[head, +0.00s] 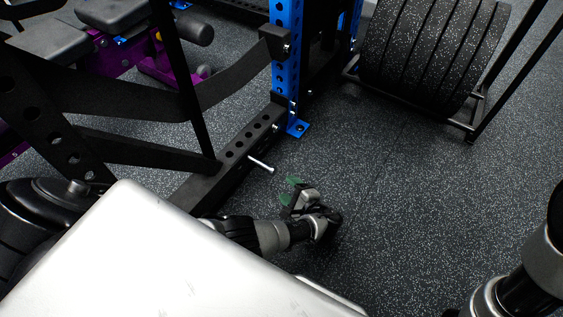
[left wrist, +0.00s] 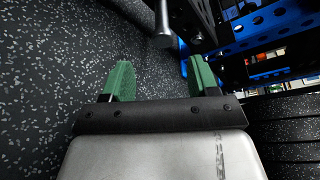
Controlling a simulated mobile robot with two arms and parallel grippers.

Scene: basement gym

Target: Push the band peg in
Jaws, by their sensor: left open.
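The band peg (head: 261,164) is a thin silver rod that sticks out of the side of the rack's black, holed base beam (head: 236,154), low over the floor. In the left wrist view the peg (left wrist: 163,28) shows its rounded end at the top, between and beyond the fingertips. My left gripper (head: 289,190) is open and empty, with green finger pads. It is just in front of the peg's free end, a little below and right of it in the head view, and appears apart from it. The left fingers also show in the wrist view (left wrist: 161,78). My right gripper is out of view.
A blue upright (head: 287,60) stands at the beam's far end. A rack of black weight plates (head: 425,50) is at the upper right. A bench with purple frame (head: 140,60) is at the upper left. Speckled floor (head: 420,190) on the right is clear.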

